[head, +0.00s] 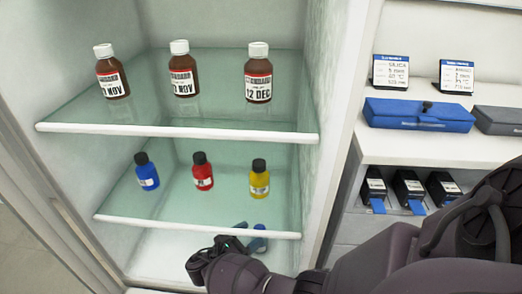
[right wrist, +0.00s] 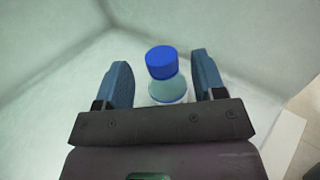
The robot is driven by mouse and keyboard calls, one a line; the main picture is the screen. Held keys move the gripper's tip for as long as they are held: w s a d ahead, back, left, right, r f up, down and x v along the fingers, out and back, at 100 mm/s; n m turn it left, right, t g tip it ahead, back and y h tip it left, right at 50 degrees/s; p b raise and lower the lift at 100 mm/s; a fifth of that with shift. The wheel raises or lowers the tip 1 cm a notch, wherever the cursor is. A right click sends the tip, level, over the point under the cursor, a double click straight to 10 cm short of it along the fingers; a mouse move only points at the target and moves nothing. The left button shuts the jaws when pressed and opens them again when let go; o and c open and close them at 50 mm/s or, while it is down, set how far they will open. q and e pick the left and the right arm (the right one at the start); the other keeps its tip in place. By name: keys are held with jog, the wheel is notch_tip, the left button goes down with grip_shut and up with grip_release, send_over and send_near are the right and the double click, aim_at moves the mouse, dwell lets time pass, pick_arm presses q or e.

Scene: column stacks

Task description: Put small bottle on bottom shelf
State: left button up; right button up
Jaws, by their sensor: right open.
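A small clear bottle with a blue cap (right wrist: 162,62) is between the two blue fingers of my right gripper (right wrist: 162,78) in the right wrist view. The fingers are open, with a gap on each side of it. In the head view my right gripper (head: 250,236) is low in the cabinet, below the lower glass shelf, and the bottle is mostly hidden; a bit of blue cap (head: 260,229) shows. The white cabinet floor (head: 165,250) is the bottom level. My left gripper is not in view.
The lower glass shelf (head: 215,212) holds small blue (head: 147,172), red (head: 202,172) and yellow (head: 259,180) bottles. The upper shelf (head: 215,110) holds three brown bottles. Right of the cabinet wall is a counter with a blue case (head: 415,115). The cabinet floor's left part is clear.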

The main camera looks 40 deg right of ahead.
jog(key=a, duration=0.6)
jog(key=shift+w, duration=0.25)
jog(key=shift+w+a, duration=0.1)
